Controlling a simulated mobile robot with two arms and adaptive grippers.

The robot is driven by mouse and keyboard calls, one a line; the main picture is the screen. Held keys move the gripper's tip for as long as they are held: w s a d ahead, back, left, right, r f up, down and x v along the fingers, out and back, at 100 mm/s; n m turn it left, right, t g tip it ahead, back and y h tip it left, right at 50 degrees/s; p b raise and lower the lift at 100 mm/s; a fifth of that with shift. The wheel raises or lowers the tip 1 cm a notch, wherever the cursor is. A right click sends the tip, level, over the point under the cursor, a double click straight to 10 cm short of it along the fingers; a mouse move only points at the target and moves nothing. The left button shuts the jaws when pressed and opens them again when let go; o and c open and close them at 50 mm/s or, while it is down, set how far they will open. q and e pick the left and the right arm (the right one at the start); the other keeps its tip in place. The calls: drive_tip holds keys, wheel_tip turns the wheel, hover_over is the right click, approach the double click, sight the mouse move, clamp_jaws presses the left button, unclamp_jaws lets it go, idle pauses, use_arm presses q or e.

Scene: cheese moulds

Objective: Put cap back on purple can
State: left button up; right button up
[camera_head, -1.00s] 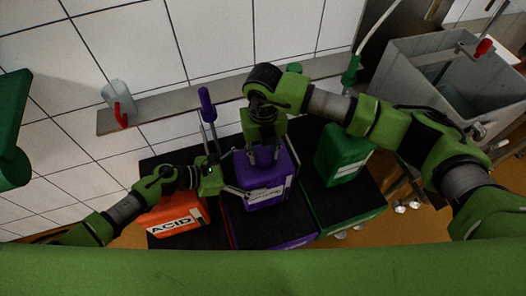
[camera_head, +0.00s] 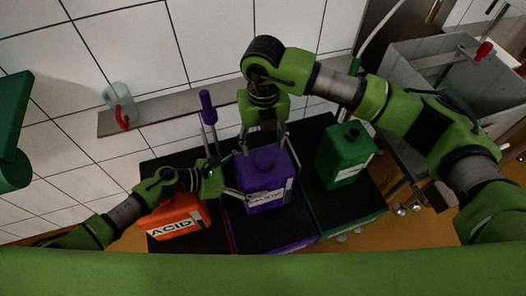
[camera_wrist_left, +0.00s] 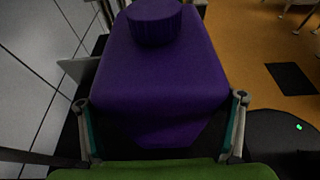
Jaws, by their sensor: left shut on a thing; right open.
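The purple can (camera_head: 268,187) stands upright on a black-topped surface, with a white label on its front. A round, ribbed purple cap (camera_head: 265,158) sits on its neck; it also shows at the top of the left wrist view (camera_wrist_left: 154,24). How tightly it sits I cannot tell. My left gripper (camera_head: 240,176) is shut on the can, one finger on each side of the body, as the left wrist view shows (camera_wrist_left: 160,102). My right gripper (camera_head: 264,140) is open and empty, just above and behind the cap, pointing down.
An orange can (camera_head: 175,220) labelled ACID stands to the left and a green can (camera_head: 345,155) to the right. A purple-topped upright rod (camera_head: 207,107) rises behind. A shelf (camera_head: 150,120) with a jug (camera_head: 117,97) runs along the tiled wall. A grey sink (camera_head: 430,70) is at right.

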use_arm(q)
drive_tip(key=shift+s+f, duration=0.1)
use_arm(e)
wheel_tip(320, 180, up, 5)
drive_tip(key=shift+r, duration=0.2)
use_arm(q)
drive_tip(key=o, duration=2.2)
drive_tip(key=shift+d, duration=0.1)
use_arm(e)
drive_tip(key=shift+d, duration=0.1)
use_arm(q)
drive_tip(key=v, duration=1.2)
